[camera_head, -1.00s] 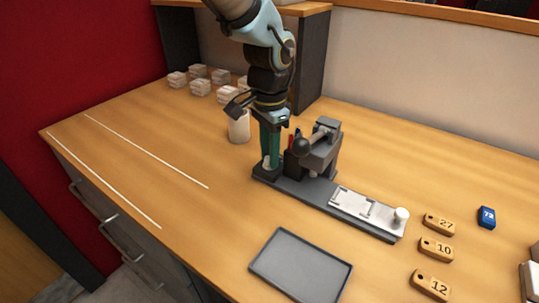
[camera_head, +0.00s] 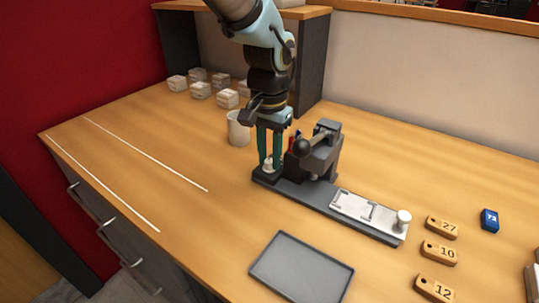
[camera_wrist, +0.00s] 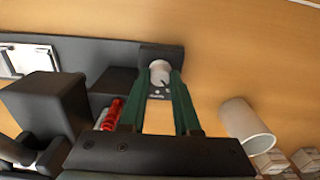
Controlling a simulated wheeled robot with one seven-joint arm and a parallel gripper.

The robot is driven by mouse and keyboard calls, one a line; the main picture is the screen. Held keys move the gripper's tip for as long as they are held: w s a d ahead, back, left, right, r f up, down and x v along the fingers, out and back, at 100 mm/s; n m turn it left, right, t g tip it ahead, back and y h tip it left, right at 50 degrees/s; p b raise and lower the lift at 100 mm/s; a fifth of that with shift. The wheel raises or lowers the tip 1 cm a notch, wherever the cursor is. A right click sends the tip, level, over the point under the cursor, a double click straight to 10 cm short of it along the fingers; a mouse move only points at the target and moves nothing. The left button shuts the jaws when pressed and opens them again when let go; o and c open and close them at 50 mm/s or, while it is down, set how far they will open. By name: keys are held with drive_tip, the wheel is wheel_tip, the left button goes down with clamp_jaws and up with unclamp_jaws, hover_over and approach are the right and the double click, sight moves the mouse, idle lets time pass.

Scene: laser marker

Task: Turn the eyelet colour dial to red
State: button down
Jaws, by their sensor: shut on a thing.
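The eyelet colour dial is a small pale knob (camera_wrist: 160,74) with a dark mark on it, on the dark end block of the laser marker (camera_wrist: 170,54). In the head view the dial (camera_head: 269,163) sits at the left end of the marker's long base (camera_head: 325,204). My gripper (camera_head: 270,166) points down over it. In the wrist view my gripper's green fingers (camera_wrist: 162,76) stand on either side of the knob and are shut on it. The colour that the dial points to cannot be read.
A red coil-like part (camera_wrist: 113,113) stands beside the fingers on the marker. A white cup (camera_head: 238,129) stands close behind my gripper. A grey tray (camera_head: 301,236) lies in front. Numbered tags (camera_head: 439,251) lie at right.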

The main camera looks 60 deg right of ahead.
drive_tip(key=c, duration=0.6)
unclamp_jaws()
drive_tip(key=shift+c, duration=0.2)
drive_tip(key=shift+s, duration=0.1)
